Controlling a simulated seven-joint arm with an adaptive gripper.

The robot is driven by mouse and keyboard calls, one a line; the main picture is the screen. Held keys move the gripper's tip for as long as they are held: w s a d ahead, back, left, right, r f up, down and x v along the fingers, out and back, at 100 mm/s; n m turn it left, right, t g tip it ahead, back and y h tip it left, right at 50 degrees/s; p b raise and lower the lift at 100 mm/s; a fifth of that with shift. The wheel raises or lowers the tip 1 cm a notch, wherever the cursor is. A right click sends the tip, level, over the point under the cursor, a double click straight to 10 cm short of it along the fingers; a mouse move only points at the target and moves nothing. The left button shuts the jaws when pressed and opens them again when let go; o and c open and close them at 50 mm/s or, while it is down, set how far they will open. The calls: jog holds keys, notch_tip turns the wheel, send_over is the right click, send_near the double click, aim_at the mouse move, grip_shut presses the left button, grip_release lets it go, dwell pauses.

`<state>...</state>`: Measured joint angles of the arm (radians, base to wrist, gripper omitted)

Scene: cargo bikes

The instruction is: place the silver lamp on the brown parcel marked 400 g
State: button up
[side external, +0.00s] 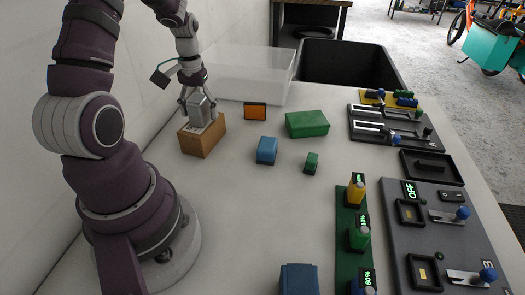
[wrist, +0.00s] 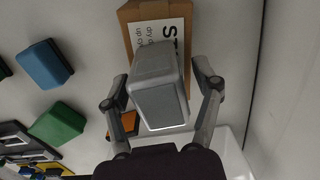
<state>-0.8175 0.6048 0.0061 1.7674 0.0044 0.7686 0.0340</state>
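The silver lamp (side external: 199,110), a grey block-like body, is over the top of a brown parcel (side external: 202,140) in the side view. Its foot appears to meet the parcel's top, but I cannot tell whether it rests there. My gripper (side external: 198,103) points down with a finger on each side of the lamp. In the wrist view the lamp (wrist: 158,90) is between the fingertips (wrist: 160,78) and hides part of the parcel (wrist: 128,14). The parcel's white label shows partial text; no weight is readable. Whether both fingers press on the lamp is unclear.
A clear bin (side external: 240,72) stands behind the parcel. An orange-faced block (side external: 255,111), a blue box (side external: 267,150) and green boxes (side external: 307,124) (side external: 311,163) are to the right. A wall borders the left.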

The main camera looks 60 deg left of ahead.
aim_at(197, 99)
notch_tip(197, 99, up, 12)
jog(key=s+d+r+m+t, duration=0.2)
jog(key=d+m+t, duration=0.3)
jog(key=d, duration=1.5)
jog(key=m, duration=0.4)
jog(key=shift+t, duration=0.3)
jog(key=shift+o, duration=0.4)
jog(key=shift+s+d+r, duration=0.1)
